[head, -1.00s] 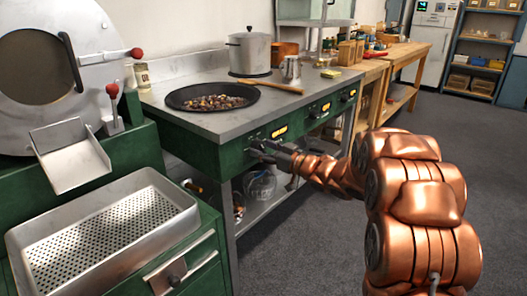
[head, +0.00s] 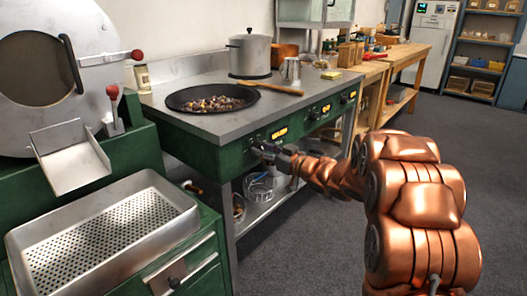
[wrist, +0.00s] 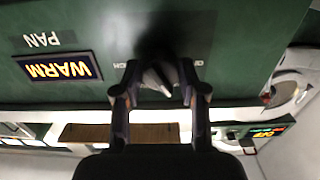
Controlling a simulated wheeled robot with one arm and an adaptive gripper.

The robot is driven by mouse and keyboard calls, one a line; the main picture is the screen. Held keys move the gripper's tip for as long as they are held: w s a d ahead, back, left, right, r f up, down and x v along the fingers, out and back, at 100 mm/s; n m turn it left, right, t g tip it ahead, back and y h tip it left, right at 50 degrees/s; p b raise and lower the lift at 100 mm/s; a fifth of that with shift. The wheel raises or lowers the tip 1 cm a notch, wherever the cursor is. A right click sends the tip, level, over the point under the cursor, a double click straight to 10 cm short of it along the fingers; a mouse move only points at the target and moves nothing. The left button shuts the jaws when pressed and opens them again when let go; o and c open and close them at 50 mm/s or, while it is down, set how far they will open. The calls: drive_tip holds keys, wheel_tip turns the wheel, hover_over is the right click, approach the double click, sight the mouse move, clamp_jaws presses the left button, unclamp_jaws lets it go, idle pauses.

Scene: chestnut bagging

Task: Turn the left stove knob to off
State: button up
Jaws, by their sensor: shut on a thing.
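The left stove knob (wrist: 162,80) is between the fingers of my gripper (wrist: 159,74) in the wrist view, which sees the panel upside down. My gripper is shut on it, one finger on each side. The knob shows as a dark shape with a pale pointed part, and its exact angle is hard to read. Beside it, the lit display (wrist: 52,69) reads WARM, with PAN printed near it. In the head view my gripper (head: 257,147) is at the green front panel, just below the left yellow display (head: 279,132), and mostly hides the knob.
The stove top (head: 215,122) carries a dark pan of chestnuts (head: 212,103), a lidded pot (head: 249,55) and a wooden spoon (head: 279,88). A perforated metal tray (head: 105,235) stands at the front left. Open floor lies to the right.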

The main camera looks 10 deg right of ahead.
drive_tip(key=n+b, duration=0.2)
drive_tip(key=n, duration=0.4)
drive_tip(key=shift+d+f+n, duration=0.1)
drive_tip(key=shift+f+n, duration=0.05)
drive_tip(key=shift+n, duration=0.15)
drive_tip(key=n+b, duration=0.2)
drive_tip(key=n, duration=0.3)
drive_tip(key=shift+r+n, duration=0.2)
drive_tip(key=shift+n, duration=0.1)
idle(0.4)
drive_tip(key=o, duration=1.1)
drive_tip(key=shift+o, duration=0.2)
drive_tip(key=v, duration=1.2)
